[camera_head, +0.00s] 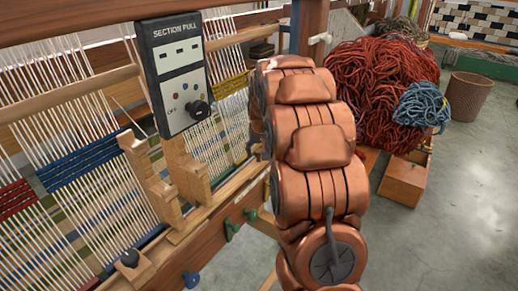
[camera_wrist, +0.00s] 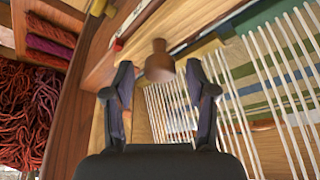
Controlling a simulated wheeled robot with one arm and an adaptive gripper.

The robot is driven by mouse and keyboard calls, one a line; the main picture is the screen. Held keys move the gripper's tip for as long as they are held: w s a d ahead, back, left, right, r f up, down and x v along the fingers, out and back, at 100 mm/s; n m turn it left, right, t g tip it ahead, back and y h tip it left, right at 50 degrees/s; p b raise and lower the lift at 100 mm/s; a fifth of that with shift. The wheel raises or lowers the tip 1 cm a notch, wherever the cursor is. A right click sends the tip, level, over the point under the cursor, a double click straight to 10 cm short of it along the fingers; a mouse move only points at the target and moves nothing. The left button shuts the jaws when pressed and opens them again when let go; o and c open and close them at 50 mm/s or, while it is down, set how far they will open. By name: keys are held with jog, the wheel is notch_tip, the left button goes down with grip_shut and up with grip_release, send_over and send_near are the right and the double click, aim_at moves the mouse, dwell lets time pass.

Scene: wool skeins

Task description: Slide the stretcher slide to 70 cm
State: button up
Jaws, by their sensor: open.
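In the wrist view, a brown wooden knob (camera_wrist: 159,62) stands on a wooden rail of the loom, beside the warp threads. It looks like the handle of the stretcher slide, but I cannot be sure. My gripper (camera_wrist: 160,76) is open, with one finger to each side of the knob; I see no clear contact. A narrow pale strip with a red line (camera_wrist: 128,28) runs along the rail above the knob; no figures are readable on it. In the head view my copper arm hides the gripper, and I cannot make out the knob there.
The loom's warp threads (camera_head: 105,195) fill the left of the head view. A control box labelled "SECTION PULL" (camera_head: 178,75) stands over them. A heap of red wool (camera_head: 375,90), a wooden crate (camera_head: 404,181) and a basket (camera_head: 469,97) stand right. Grey floor (camera_head: 450,225) is clear.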

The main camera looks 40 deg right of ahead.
grip_shut()
dwell(0.4)
